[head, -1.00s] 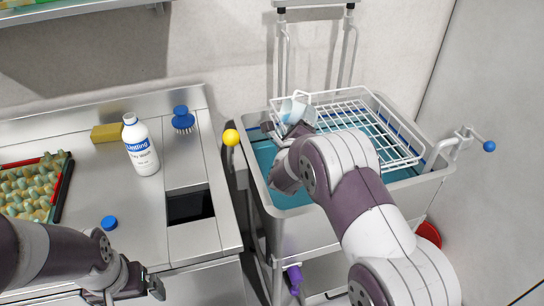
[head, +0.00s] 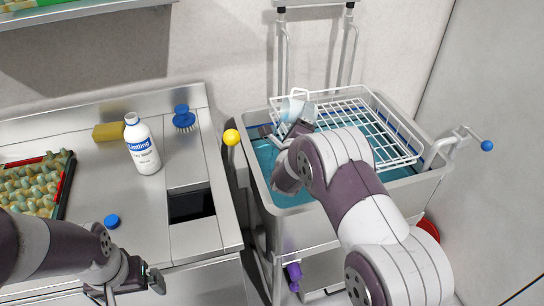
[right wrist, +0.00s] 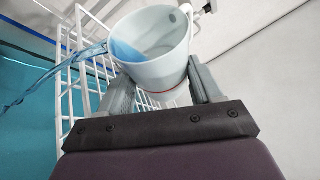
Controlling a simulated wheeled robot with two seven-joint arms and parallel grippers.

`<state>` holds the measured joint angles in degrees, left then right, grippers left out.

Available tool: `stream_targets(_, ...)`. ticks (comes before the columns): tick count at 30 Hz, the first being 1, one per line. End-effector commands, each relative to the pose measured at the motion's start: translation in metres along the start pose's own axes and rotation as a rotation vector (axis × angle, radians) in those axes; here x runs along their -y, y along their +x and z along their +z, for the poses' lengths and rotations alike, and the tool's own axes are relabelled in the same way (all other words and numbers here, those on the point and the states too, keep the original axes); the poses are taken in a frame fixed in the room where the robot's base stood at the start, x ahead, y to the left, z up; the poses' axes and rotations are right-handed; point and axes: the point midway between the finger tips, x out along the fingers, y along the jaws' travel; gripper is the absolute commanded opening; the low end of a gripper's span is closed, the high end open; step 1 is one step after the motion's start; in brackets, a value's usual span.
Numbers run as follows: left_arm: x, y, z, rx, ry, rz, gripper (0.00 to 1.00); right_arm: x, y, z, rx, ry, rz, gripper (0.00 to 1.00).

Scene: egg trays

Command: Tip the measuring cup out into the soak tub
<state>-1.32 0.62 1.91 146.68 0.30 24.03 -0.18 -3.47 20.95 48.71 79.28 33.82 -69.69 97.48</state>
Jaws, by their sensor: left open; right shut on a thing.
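The pale measuring cup (head: 298,109) is held over the soak tub (head: 292,226), by the left end of the wire rack. My right gripper (right wrist: 155,88) is shut on the cup (right wrist: 158,62), one finger on each side. The cup is tilted, and blue liquid (right wrist: 60,66) runs from its lip to the left; some blue still shows inside. Blue water (head: 266,158) lies in the tub. In the head view my right arm hides part of the tub. My left gripper (head: 152,279) is open and empty at the counter's front edge.
A white wire rack (head: 350,112) covers much of the tub. On the steel counter stand a white bottle (head: 142,150), a blue brush (head: 183,120), a yellow sponge (head: 108,132), a blue cap (head: 112,221) and an egg tray (head: 68,186). A yellow ball knob (head: 231,137) sits by the tub's left rim.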

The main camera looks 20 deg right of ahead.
Motion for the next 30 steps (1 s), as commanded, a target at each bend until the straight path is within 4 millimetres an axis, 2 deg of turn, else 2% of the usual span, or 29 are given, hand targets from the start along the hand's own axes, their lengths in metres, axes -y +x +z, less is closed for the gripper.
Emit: stream_targets(30,0.000,-0.013,-0.002,0.000,0.000,0.000,1.00,0.006,-0.001,0.004,0.032,-0.111,-0.045,0.31)
